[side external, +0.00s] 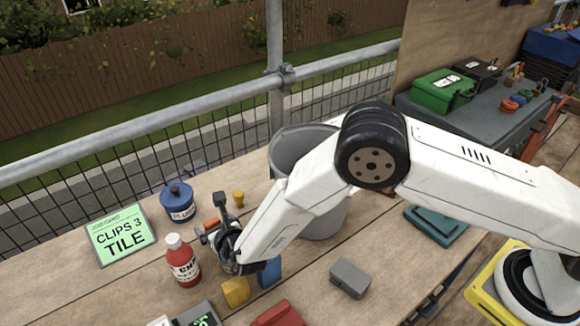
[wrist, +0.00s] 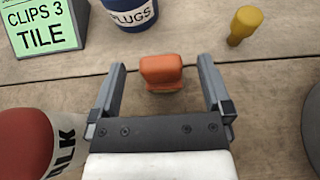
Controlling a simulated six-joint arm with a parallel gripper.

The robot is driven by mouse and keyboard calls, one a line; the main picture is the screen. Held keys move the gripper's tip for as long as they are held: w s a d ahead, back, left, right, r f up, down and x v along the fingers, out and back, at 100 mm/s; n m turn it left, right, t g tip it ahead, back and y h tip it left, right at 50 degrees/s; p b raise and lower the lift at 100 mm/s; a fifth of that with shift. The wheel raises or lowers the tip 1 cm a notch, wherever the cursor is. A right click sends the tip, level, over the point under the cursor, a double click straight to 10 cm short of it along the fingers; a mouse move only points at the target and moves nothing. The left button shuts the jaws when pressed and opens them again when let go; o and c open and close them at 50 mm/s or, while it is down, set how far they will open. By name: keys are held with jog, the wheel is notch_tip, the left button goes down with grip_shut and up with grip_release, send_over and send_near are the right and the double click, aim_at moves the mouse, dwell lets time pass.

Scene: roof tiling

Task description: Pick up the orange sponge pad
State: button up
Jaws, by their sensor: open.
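A small orange block (wrist: 161,70), which looks like the orange sponge pad, rests on the wooden boards. In the wrist view it lies between the two fingertips of my gripper (wrist: 162,65), with a gap on each side. In the side view the orange pad (side external: 211,225) shows only in part, close to the fingers of my gripper (side external: 212,217). My gripper is open and holds nothing. I cannot tell the exact height of the fingertips above the boards.
A red bottle (side external: 183,261) stands left of the gripper. A blue tub (side external: 178,203), a green-labelled sign (side external: 121,235) and a small yellow piece (side external: 239,198) are beyond. A grey bucket (side external: 322,220) is on the right. A yellow-orange block (side external: 235,292) lies nearer the camera.

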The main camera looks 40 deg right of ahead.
dwell(0.3)
jog(key=c, duration=1.3)
jog(key=shift+r, duration=0.2)
jog(key=shift+r, duration=4.85)
